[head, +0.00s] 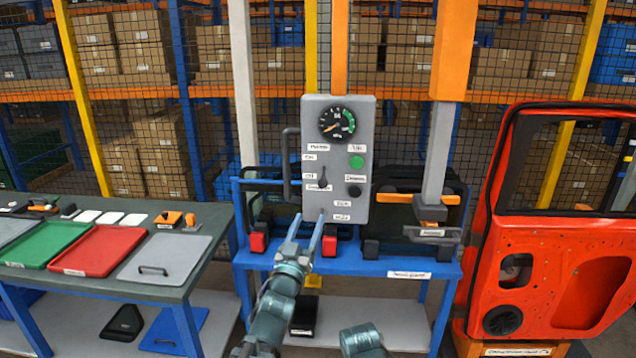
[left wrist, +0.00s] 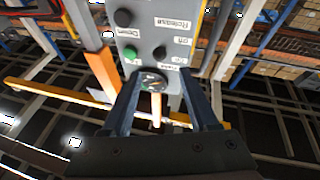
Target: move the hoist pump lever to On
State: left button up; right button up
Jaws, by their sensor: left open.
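My left gripper (head: 309,222) is open and empty, in front of the panel's lower left edge and below the lever. In the left wrist view the panel appears upside down, with its gauge (left wrist: 152,80) between my open fingers. A dark knob there (left wrist: 160,53), near an "Off" label, looks like the lever. My right gripper is not in view.
The panel also has a green button (head: 356,162) and a black button (head: 354,191). A grey handle (head: 289,165) stands at its left. An orange car door (head: 560,265) is at right. A work table with trays (head: 103,250) is at left.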

aim_at(323, 181)
pick_arm(q)
jog(key=p+x, duration=0.1)
jog(key=x, duration=0.3)
jog(key=p+x, duration=0.2)
jog(key=x, duration=0.3)
jog(key=p+x, duration=0.2)
jog(key=x, duration=0.3)
jog(key=shift+s+r, duration=0.2)
jog(key=shift+r, duration=0.05)
jog(key=shift+c, duration=0.3)
grip_shut()
dwell(0.8)
